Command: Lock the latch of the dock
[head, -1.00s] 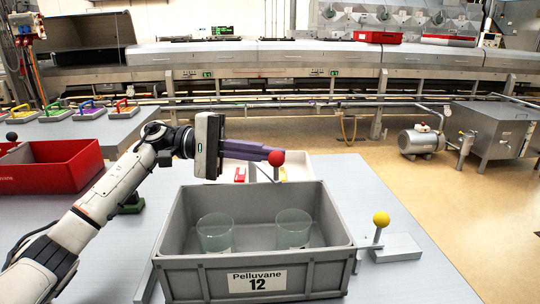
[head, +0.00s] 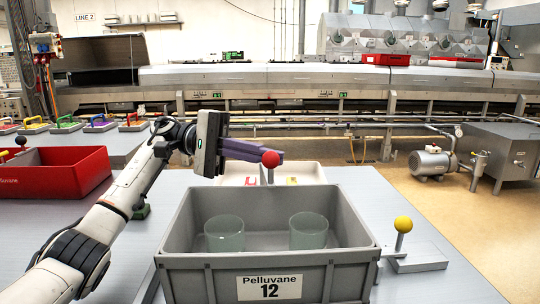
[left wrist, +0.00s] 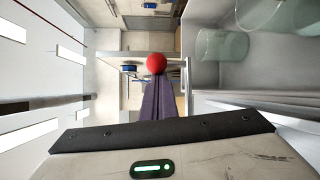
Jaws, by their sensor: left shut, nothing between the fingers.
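A grey dock crate (head: 268,262) labelled "Pelluvane 12" stands on the table. A lever with a red ball knob (head: 270,159) rises behind its back wall. A second lever with a yellow ball knob (head: 403,224) stands by a grey block (head: 420,262) at the right. My right gripper is not in view.
Two clear glass beakers (head: 225,233) stand in the crate. A pale tray (head: 310,172) with red and yellow pieces lies behind it. A red bin (head: 70,172) is at the left. The table right of the crate is mostly clear.

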